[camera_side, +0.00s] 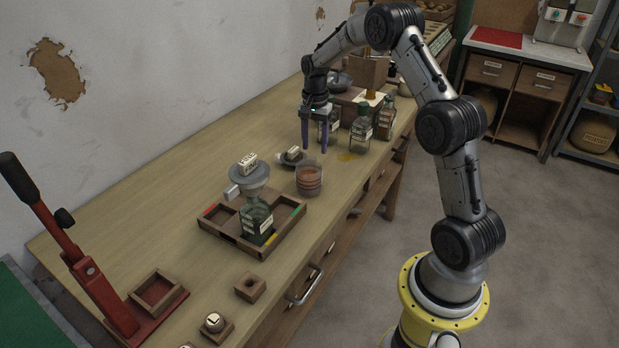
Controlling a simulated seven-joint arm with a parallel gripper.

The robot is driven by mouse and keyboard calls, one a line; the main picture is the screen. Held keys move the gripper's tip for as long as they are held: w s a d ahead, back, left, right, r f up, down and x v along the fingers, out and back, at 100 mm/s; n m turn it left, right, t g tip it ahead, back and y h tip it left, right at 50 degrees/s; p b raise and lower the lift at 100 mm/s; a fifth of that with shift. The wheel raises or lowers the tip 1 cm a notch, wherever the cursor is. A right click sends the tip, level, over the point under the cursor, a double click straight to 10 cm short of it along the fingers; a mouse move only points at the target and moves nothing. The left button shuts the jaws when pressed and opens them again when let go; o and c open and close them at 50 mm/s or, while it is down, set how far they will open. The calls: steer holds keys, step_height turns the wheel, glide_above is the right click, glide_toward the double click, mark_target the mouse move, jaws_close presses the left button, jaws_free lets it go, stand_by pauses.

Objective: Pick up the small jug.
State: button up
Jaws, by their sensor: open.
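Several labelled glass bottles stand on the bench, and I cannot tell for sure which one is the small jug. One glass bottle (334,121) is just right of my gripper, partly hidden by its finger. A second (361,126) and a third, brownish one (386,118) stand further right. A dark green glass bottle (256,221) with a pale label stands in the divided wooden tray (222,236). My gripper (314,150) points down, its two purple fingers spread, with nothing visibly held. Whether a finger touches the nearest bottle is unclear.
A glass jar with reddish contents (309,179) and a small dark dish (286,159) stand in front of my gripper. A red lever press (90,275) stands at left. The bench's left back is clear.

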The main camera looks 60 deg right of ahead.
mark_target(313, 158)
steer(key=shift+w+a+f, duration=0.1)
steer(key=shift+w+f, duration=0.05)
steer(key=shift+f, duration=2.65)
jaws_close()
steer(key=shift+r, duration=0.1)
